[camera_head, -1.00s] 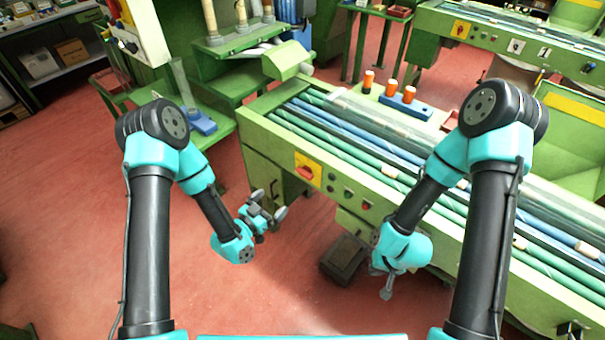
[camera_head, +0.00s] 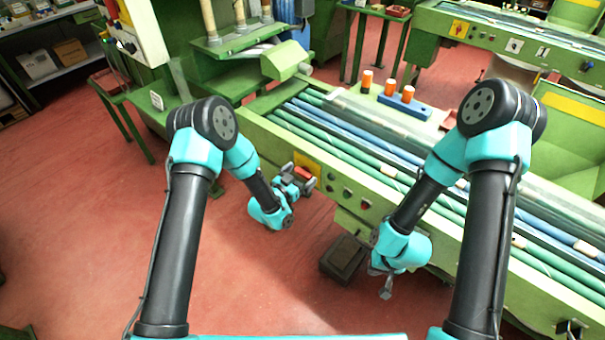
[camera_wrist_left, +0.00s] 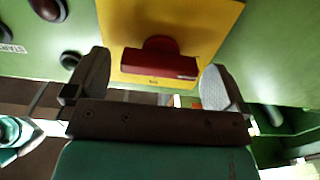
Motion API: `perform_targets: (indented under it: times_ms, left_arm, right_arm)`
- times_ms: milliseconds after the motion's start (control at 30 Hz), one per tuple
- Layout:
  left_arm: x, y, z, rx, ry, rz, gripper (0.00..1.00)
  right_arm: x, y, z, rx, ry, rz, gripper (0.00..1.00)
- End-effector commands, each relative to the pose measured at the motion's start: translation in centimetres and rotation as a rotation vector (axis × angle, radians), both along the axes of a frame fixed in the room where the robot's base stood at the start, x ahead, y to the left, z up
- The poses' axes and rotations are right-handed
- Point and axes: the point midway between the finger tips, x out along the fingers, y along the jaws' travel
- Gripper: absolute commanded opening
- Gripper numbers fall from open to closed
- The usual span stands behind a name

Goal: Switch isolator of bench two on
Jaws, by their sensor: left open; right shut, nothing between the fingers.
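A red isolator handle (camera_wrist_left: 158,62) sits on a yellow plate (camera_wrist_left: 205,25) on the green front panel of the near bench. In the head view the plate (camera_head: 308,158) is partly covered by my left gripper (camera_head: 299,180), with the red handle (camera_head: 303,173) just visible. In the left wrist view the handle lies crosswise between the open fingers of my left gripper (camera_wrist_left: 157,88), just ahead of their tips; contact cannot be told. The plate's small lettering is unreadable. My right gripper (camera_head: 388,289) is shut and empty, low before the bench.
Round buttons (camera_head: 348,191) sit right of the plate. A dark box (camera_head: 343,259) stands on the floor beneath the bench. Another bench (camera_head: 500,40) behind has its own yellow plate (camera_head: 459,29). Red floor at left is clear.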

Motion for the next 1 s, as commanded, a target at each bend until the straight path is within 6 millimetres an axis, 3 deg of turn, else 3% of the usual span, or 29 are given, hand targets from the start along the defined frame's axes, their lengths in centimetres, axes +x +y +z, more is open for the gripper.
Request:
perform_targets:
  times_ms: [467, 900, 1000]
  left_arm:
    - [1.04, -0.92, 0.00, -0.001, 0.001, -0.001, 0.99]
    - [1.03, -0.90, 0.01, -0.001, 0.001, 0.000, 0.57]
    - [1.03, -0.90, 0.01, -0.001, 0.001, 0.000, 0.53]
  right_arm:
    - [0.00, 0.00, 0.00, 0.000, 0.000, 0.000, 0.00]
    - [0.00, 0.00, 0.00, 0.000, 0.000, 0.000, 0.00]
    - [0.00, 0.00, 0.00, 0.000, 0.000, 0.000, 0.00]
